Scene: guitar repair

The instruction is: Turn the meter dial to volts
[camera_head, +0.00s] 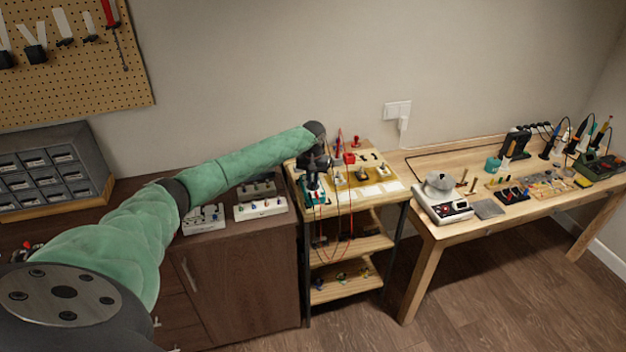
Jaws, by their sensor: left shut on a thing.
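The meter (314,197) is a teal-edged unit on the top of the small wooden shelf stand, at its left front. Red and black leads hang from near it down the front of the shelf. My left arm, in a green sleeve, reaches across from the lower left. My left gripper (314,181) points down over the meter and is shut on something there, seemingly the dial. The gripper hides the dial and most of the meter's face, so the dial's setting cannot be read. My right gripper is not in view.
A workbench (455,232) with a scale-like device (441,199) and tools stands right.

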